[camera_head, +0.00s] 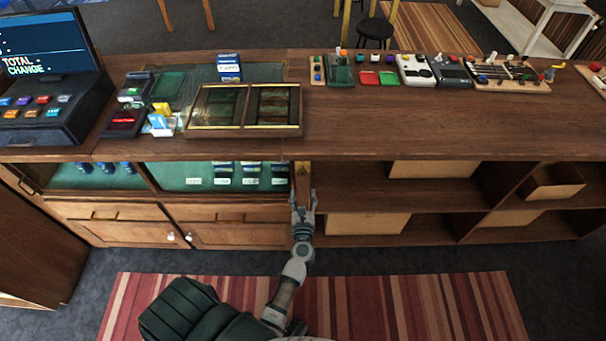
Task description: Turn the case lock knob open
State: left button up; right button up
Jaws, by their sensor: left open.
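The glass-fronted display case (142,178) is built into the counter at left, with green shelving and small packets inside. My left gripper (303,198) is open and points up at the lighter wooden post (302,171) at the case's right end. Its fingers overlap the lower part of this post in the picture; I cannot tell whether they touch it. I cannot make out a lock knob there; the gripper may cover it. Two small white knobs (188,237) show on the cabinet doors under the case. My right gripper is out of view.
The wooden counter top (420,120) overhangs above the gripper. It carries a register (50,100), a framed two-panel tray (246,108) and a row of small devices. Open shelves with boxes (366,223) lie right of the gripper. A striped rug (420,305) covers the floor in front.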

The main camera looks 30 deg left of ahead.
aim_at(303, 174)
pick_arm(q)
jog(key=x, duration=0.9)
jog(key=shift+c, duration=0.2)
grip_shut()
